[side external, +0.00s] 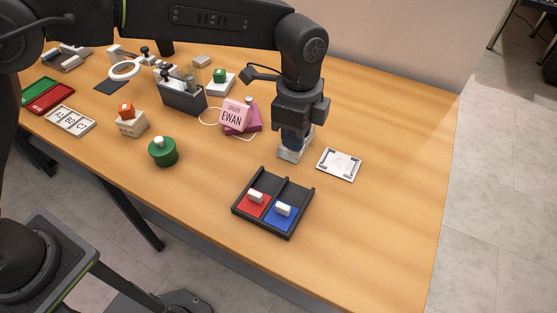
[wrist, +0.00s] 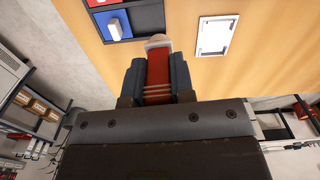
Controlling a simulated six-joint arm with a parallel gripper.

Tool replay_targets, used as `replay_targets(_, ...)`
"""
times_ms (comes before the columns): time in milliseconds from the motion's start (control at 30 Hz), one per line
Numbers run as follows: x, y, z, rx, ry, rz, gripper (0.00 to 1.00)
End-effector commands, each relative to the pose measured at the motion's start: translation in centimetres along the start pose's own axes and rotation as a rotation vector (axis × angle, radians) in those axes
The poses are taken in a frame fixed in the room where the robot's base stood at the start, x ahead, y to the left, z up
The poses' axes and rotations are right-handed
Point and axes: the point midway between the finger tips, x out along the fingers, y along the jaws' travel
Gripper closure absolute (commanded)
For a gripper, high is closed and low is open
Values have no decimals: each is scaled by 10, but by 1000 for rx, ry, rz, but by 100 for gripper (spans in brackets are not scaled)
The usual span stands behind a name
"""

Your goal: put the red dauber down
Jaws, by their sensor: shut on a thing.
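The red dauber (wrist: 157,74) is between the two fingers of my gripper (wrist: 157,62) in the wrist view, with its pale rounded tip (wrist: 158,42) beyond the fingertips. In the side external view my gripper (side external: 294,146) points down low over the table, and its fingers hide the dauber's red body. A black two-part tray (side external: 290,233) lies in front of it, with a red pad (side external: 246,207) on the left and a blue pad (side external: 275,222) on the right. Each pad carries a white block. I cannot tell whether the dauber touches the table.
A white plate with dark corner marks (side external: 340,164) lies just right of my gripper. A pink "ORDER EWAN" card (side external: 236,114), a dark bin (side external: 183,98) and a round green item (side external: 162,153) stand to the left. The table's right part is clear.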

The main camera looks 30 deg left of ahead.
Motion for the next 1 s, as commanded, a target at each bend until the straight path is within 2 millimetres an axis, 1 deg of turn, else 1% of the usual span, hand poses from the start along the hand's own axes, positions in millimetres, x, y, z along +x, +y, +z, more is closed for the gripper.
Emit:
replay_targets(100,-2,-1,4,-1,1,-1,100)
replay_targets(167,-4,-3,11,-2,0,-1,100)
replay_targets(267,-7,-6,34,0,1,-2,100)
replay_targets(367,-12,-7,73,6,1,-2,100)
replay_targets(400,-14,-6,92,10,1,-1,100)
replay_targets(467,-16,-1,122,16,1,-1,100)
replay_targets(500,-17,3,141,21,2,-3,100)
replay_targets(567,-17,11,168,29,2,-3,100)
replay_targets(600,-17,18,185,34,2,-3,100)
replay_targets(700,-15,36,221,46,2,-3,100)
replay_targets(800,-11,54,247,57,2,-3,100)
replay_targets(833,-10,59,252,61,2,-3,100)
replay_targets(900,-8,68,263,66,2,-2,100)
replay_targets(1000,-5,76,271,73,2,-2,100)
